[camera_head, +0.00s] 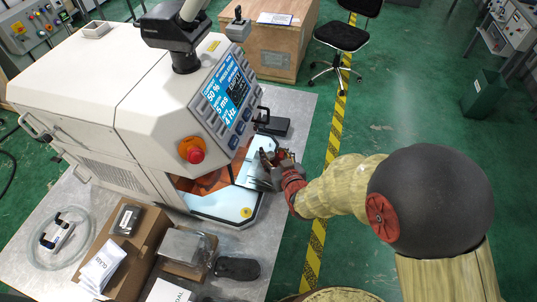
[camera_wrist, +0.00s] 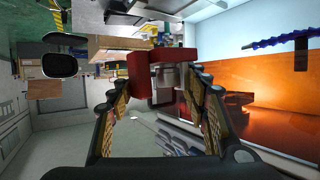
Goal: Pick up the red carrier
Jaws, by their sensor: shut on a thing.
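The red carrier (camera_wrist: 139,80) is in the wrist view as a red block with a bar to the right and a grey metal part beside it. It sits between the two padded fingertips of my gripper (camera_wrist: 162,86), which is shut on it. In the head view my gripper (camera_head: 272,160) is at the front opening of the white machine (camera_head: 165,95). I cannot make out the carrier clearly there; the gripper and the machine's edge crowd it.
The machine's orange window (camera_wrist: 265,75) is close on the right in the wrist view. The grey table (camera_head: 285,105) bears a cardboard box (camera_head: 143,250), a black mouse-like object (camera_head: 237,268) and small packages.

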